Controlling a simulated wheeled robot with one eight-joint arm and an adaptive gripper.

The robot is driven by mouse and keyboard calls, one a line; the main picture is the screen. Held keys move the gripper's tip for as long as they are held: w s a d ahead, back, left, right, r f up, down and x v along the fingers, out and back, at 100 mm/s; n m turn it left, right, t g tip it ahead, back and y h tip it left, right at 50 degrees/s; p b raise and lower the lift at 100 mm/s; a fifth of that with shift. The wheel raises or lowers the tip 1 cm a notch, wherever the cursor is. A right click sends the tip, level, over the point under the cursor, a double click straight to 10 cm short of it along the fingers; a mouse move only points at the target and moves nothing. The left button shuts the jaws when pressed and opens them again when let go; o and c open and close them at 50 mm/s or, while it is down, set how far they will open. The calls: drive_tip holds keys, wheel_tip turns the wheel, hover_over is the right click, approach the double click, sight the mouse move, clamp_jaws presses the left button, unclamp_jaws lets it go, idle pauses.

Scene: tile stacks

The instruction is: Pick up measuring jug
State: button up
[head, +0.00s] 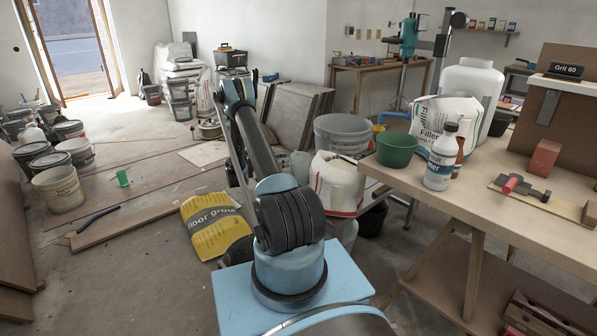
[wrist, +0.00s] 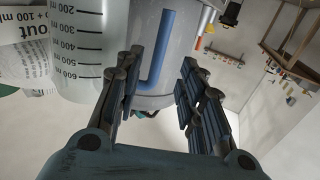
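The measuring jug (wrist: 78,30) fills the upper left of the wrist view, a translucent pale vessel with dark millilitre marks. A blue L-shaped bar (wrist: 166,45), which looks like its handle, shows to its right. My gripper (wrist: 158,95) is open, with its two dark fingers apart and nothing held between them. The bar appears in the gap between the fingers, beyond the tips; the exact distance is unclear. In the head view, a pale translucent vessel (head: 300,165) beside the white sack may be the jug. My gripper is not clearly visible there.
A white bottle (head: 440,160) stands close by. A yellow grout bag (head: 212,225) lies on the floor.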

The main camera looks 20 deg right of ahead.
drive_tip(key=shift+s+d+r, duration=0.1)
drive_tip(key=shift+s+d, duration=0.05)
drive_tip(key=shift+d, duration=0.95)
drive_tip(key=shift+s+d, duration=0.15)
drive_tip(key=shift+d, duration=1)
drive_tip(key=shift+s+d+r, duration=0.1)
drive_tip(key=shift+s+d, duration=0.05)
drive_tip(key=shift+d, duration=0.95)
clamp_jaws()
